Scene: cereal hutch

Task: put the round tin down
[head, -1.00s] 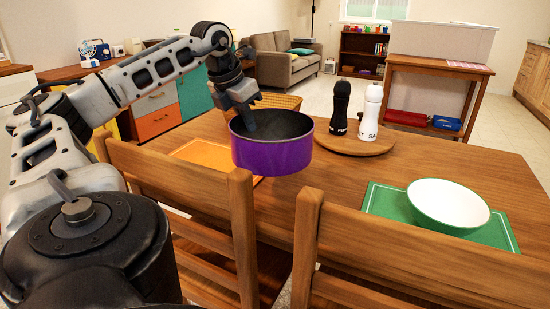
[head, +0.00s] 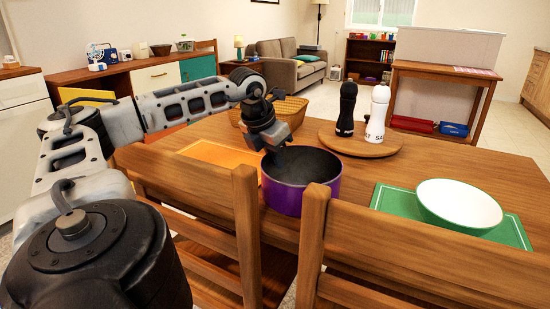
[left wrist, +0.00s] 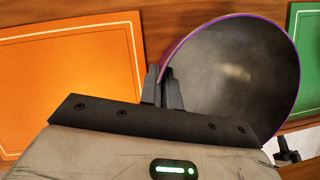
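The round tin (head: 292,199) is purple outside and dark grey inside, and looks empty. In the head view it is upright at the table's near side, between the orange and green mats, partly behind a chair back. My left gripper (head: 279,152) reaches down to its far left rim. In the left wrist view the fingers (left wrist: 163,88) are closed on the left rim of the tin (left wrist: 235,75). I cannot tell whether its base touches the table.
An orange mat (head: 222,156) lies left of the tin. A green mat (head: 390,200) with a white bowl (head: 458,203) lies right. Behind stand a black and a white shaker on a round board (head: 365,147) and a wicker basket (head: 290,108). Two chair backs (head: 385,255) stand in front.

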